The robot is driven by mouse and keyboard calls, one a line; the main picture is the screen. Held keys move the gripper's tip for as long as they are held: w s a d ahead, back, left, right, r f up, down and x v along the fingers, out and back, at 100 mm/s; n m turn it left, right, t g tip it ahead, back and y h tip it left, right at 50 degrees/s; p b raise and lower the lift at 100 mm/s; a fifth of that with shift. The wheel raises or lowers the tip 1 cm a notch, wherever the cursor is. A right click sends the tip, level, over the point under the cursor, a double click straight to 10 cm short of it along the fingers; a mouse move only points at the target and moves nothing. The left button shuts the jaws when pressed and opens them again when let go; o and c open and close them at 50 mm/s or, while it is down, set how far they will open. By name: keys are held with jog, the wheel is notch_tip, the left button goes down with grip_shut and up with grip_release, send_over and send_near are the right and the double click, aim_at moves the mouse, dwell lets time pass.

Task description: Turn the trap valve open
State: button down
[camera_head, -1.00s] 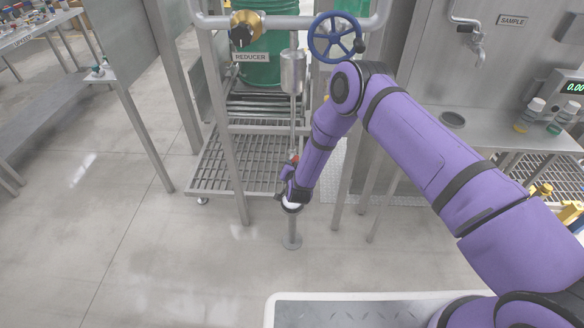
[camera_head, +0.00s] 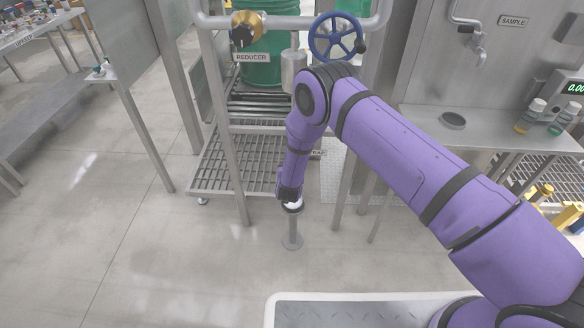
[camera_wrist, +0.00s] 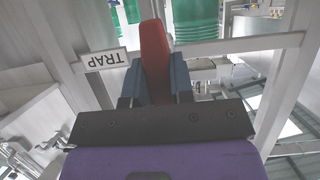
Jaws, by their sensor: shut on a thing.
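The trap valve's red handle (camera_wrist: 153,40) stands up between the two blue-grey fingers of my gripper (camera_wrist: 157,80) in the wrist view. The fingers are closed on its two sides. The white TRAP label (camera_wrist: 104,60) is beside the handle, upside down in this view. In the head view my forearm hides the handle and the fingers, and only part of the TRAP label (camera_head: 318,155) shows beside my arm. The valve body is hidden, so I cannot tell the exact angle of the handle to its pipe.
A blue handwheel (camera_head: 336,37) and a brass valve with a dark knob (camera_head: 246,28) sit above, near the REDUCER label (camera_head: 251,58). A green drum (camera_head: 268,60) stands behind the steel frame. A sample shelf (camera_head: 490,125) is at right. The floor at left is open.

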jog(key=c, duration=1)
grip_release()
jog(key=shift+s, duration=0.1)
jog(key=v, duration=1)
jog(key=shift+s+r, duration=0.2)
jog(key=shift+s, duration=0.05)
jog(key=shift+s, duration=0.1)
